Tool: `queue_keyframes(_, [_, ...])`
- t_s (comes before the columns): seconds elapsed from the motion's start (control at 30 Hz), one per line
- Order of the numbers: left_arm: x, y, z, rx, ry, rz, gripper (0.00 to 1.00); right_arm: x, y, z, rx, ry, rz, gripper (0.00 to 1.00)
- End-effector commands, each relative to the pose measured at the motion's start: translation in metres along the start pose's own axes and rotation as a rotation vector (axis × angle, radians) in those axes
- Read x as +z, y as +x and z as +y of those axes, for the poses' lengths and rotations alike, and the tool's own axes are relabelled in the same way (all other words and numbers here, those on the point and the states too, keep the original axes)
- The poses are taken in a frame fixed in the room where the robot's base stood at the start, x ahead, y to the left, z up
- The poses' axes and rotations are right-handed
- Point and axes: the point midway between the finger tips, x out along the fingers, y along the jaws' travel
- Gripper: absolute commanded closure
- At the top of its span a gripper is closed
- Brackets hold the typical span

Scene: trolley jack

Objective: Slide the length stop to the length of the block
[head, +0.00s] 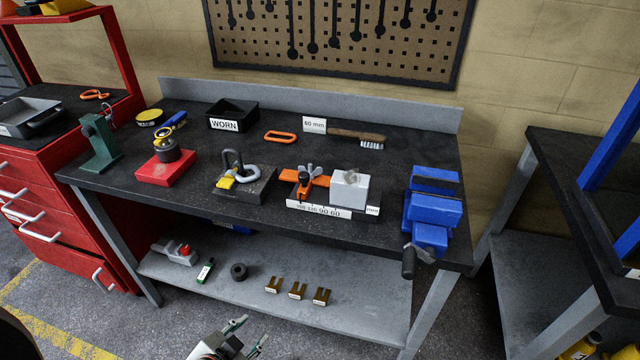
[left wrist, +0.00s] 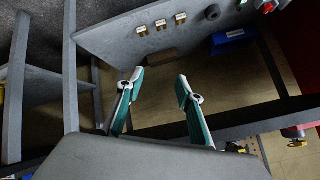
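The length stop (head: 318,182) is an orange slider with a grey wing nut and a dark knob, on a dark base at the bench's front. A white scale strip (head: 325,209) along the base reads 150, 120, 90, 60 mm. A light grey block (head: 349,189) sits on the base just right of the stop, near the 60 end; I cannot tell if they touch. A card (head: 314,125) reading 60 mm stands behind. My left gripper (head: 250,333) is open and empty, low in front of the bench; its spread fingers show in the left wrist view (left wrist: 160,78). My right gripper is out of view.
A blue vise (head: 432,212) stands right of the base. Left are a shackle on a dark plate (head: 243,190) and a red block (head: 166,168). The lower shelf (head: 360,307) holds several small parts.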

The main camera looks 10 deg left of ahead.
Motion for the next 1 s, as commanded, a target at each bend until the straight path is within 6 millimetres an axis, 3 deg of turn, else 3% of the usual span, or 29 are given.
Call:
queue_keyframes(0.23, [-0.011,-0.027,-0.067,-0.131,0.262,-0.157,0.63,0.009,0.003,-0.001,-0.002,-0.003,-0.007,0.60])
queue_keyframes(0.33, [-0.028,-0.035,-0.097,-0.196,0.459,-0.201,0.63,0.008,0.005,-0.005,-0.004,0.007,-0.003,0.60])
queue_keyframes(0.47, [-0.054,-0.032,-0.117,-0.253,0.693,-0.212,0.63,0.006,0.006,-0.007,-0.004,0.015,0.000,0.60])
queue_keyframes(0.67, [-0.108,-0.017,-0.135,-0.350,1.089,-0.187,0.63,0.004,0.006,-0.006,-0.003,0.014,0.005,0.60])
queue_keyframes(1.0, [-0.234,0.010,-0.139,-0.649,1.922,-0.158,0.63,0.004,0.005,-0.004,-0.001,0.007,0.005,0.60])
